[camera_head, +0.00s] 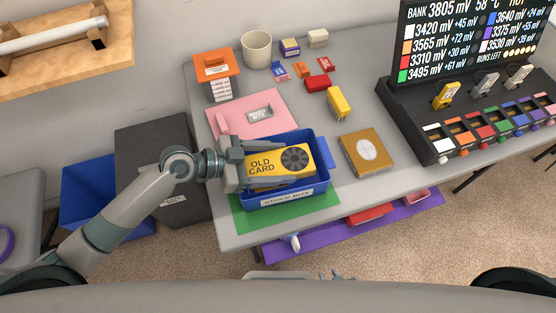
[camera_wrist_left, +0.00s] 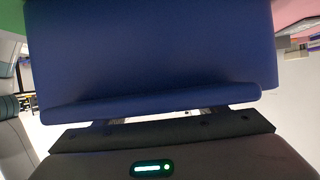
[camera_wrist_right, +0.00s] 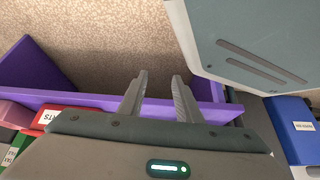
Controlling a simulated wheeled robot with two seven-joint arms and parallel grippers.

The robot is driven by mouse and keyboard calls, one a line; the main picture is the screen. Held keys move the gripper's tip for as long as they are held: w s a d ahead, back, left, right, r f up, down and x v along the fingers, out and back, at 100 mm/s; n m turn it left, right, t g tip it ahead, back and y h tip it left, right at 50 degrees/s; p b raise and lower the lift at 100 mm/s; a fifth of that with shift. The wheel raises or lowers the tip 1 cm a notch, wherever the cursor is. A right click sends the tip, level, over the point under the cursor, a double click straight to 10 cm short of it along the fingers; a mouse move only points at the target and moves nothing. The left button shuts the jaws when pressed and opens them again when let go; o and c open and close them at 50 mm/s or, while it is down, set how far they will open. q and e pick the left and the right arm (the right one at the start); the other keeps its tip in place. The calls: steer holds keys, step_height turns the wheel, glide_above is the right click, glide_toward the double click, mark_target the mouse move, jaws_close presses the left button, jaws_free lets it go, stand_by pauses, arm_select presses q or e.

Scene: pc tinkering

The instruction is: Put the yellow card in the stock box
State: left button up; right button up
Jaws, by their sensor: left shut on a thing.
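The yellow card (camera_head: 264,162), marked "OLD CARD" with a black fan, lies inside the blue stock box (camera_head: 289,196). The box stands at the table's front edge over a green mat. My left gripper (camera_head: 240,165) is at the box's left end, its jaws shut on the box there. Blue plastic fills the left wrist view (camera_wrist_left: 150,60) and hides the fingertips. My right gripper (camera_wrist_right: 158,97) is open and empty, seen in the right wrist view above the purple shelf.
The purple shelf (camera_head: 385,218) is below the table's front edge. A pink mat (camera_head: 277,102) lies behind the box. A brown box with a pale oval (camera_head: 367,152) lies to its right. A black console with a screen (camera_head: 462,45) stands at the right.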

arm_select(q)
steer(key=shift+f+b, duration=0.4)
steer(key=shift+f, duration=0.05)
arm_select(e)
steer(key=shift+t, duration=0.5)
steer(key=w, duration=0.1)
steer(key=w+a+r, duration=0.1)
steer(key=w, duration=0.1)
steer(key=shift+w+a+r, duration=0.15)
steer(key=shift+a+r, duration=0.15)
steer(key=shift+a, duration=0.1)
steer(key=shift+s, duration=0.25)
arm_select(q)
steer(key=shift+f, duration=0.15)
arm_select(e)
steer(key=shift+d+f, duration=0.1)
steer(key=shift+f, duration=0.1)
arm_select(q)
steer(key=o, duration=0.6)
arm_select(e)
steer(key=shift+w, duration=0.1)
arm_select(q)
steer(key=shift+o, duration=1.1)
steer(key=shift+o, duration=1)
steer(key=o, duration=0.6)
steer(key=shift+c, duration=0.2)
